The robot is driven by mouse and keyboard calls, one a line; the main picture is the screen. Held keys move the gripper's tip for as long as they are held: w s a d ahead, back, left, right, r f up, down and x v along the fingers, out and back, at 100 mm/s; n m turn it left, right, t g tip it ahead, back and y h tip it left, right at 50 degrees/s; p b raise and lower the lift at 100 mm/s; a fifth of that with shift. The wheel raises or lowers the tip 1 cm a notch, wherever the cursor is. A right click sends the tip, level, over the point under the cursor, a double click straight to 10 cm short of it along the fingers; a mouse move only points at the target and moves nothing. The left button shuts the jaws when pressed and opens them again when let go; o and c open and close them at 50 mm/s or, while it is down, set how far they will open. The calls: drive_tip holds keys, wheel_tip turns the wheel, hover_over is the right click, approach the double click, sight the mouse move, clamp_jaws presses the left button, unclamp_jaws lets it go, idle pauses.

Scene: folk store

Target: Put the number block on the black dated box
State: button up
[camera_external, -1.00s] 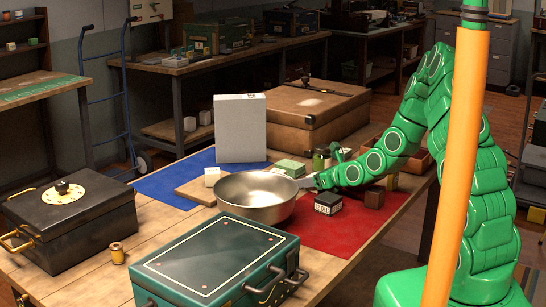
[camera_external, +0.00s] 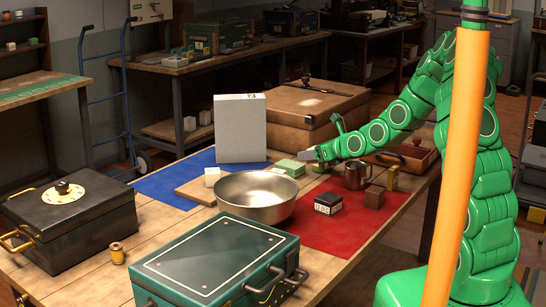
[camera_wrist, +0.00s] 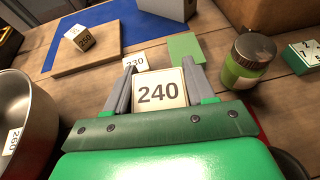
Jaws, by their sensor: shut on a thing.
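My gripper (camera_wrist: 158,85) is shut on a pale number block (camera_wrist: 160,92) marked 240, seen between the fingers in the wrist view. In the external view my gripper (camera_external: 310,155) is above the table, behind the metal bowl, and the block in it cannot be made out. A small black box (camera_external: 328,204) with a white label stands on the red mat (camera_external: 310,228), to the right of the bowl and nearer the camera than my gripper. Its print is too small to read. The box is not seen in the wrist view.
The metal bowl (camera_external: 257,196) stands left of the black box; a brown block (camera_external: 374,197) and a mug (camera_external: 357,176) stand right. A green-labelled jar (camera_wrist: 248,60) is close to my gripper. A pale block (camera_wrist: 79,38) sits on a wooden board (camera_wrist: 97,52).

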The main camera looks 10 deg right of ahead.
drive_tip(key=shift+s+r, duration=0.2)
drive_tip(key=shift+r, duration=0.45)
drive_tip(key=s+r+n+g+y, duration=0.2)
drive_tip(key=s+n, duration=0.1)
drive_tip(key=s, duration=0.3)
drive_tip(key=n+g+y, duration=0.2)
drive_tip(key=n+g, duration=0.1)
drive_tip(key=g, duration=0.1)
hover_over(322, 196)
drive_tip(key=shift+t, duration=0.3)
drive_tip(key=shift+s+f, duration=0.1)
drive_tip(key=shift+f, duration=3.7)
drive_tip(key=o, duration=1)
drive_tip(key=shift+f, duration=0.1)
